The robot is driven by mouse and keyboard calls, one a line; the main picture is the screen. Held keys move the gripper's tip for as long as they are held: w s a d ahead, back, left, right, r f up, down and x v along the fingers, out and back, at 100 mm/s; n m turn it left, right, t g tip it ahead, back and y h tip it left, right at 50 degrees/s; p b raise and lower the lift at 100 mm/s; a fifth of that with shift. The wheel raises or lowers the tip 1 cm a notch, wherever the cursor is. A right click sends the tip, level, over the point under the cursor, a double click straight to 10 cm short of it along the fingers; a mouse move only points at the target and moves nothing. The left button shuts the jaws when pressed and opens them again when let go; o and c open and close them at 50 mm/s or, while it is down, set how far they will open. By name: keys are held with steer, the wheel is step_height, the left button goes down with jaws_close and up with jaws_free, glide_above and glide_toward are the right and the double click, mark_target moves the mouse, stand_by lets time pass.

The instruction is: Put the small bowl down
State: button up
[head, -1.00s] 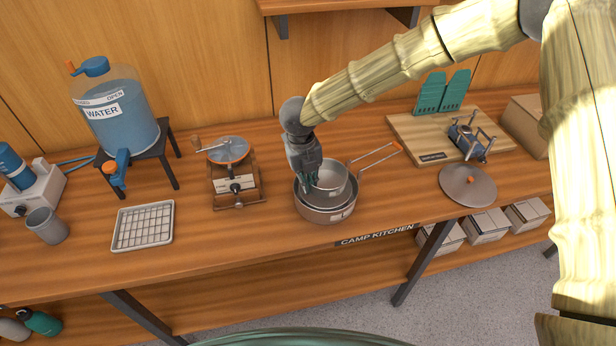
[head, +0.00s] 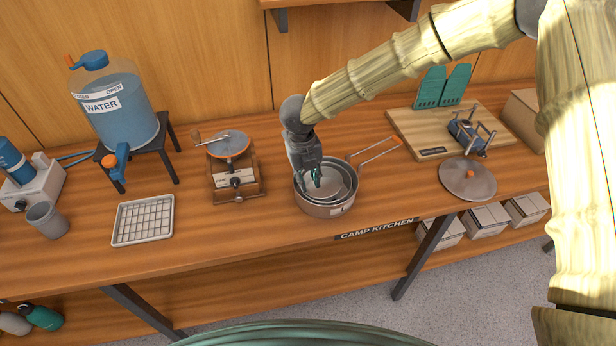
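The small bowl (head: 333,193) is a grey metal bowl. It sits low inside the larger metal pot (head: 325,211), its rim near the pot's rim. The pot stands on the wooden counter, with a wire handle tipped in orange reaching to the back right. My gripper (head: 308,178) is over the left side of the bowl, pointing down. Its fingers look spread apart, with a green pad showing inside the bowl's outline. The gripper hides the left part of the bowl's rim, so I cannot tell whether a finger still touches it.
A grinder (head: 237,180) stands left of the pot, with a wire-grid tray (head: 143,221) and water dispenser (head: 120,110) farther left. A lid (head: 467,180) and cutting board (head: 407,130) holding a small stove (head: 470,135) are at the right. Counter (head: 240,235) in front is clear.

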steer(key=shift+r, duration=0.15)
step_height(320, 180, up, 13)
steer(key=a+b, duration=0.1)
steer(key=b, duration=0.2)
steer(key=shift+s, duration=0.25)
stand_by(0.6)
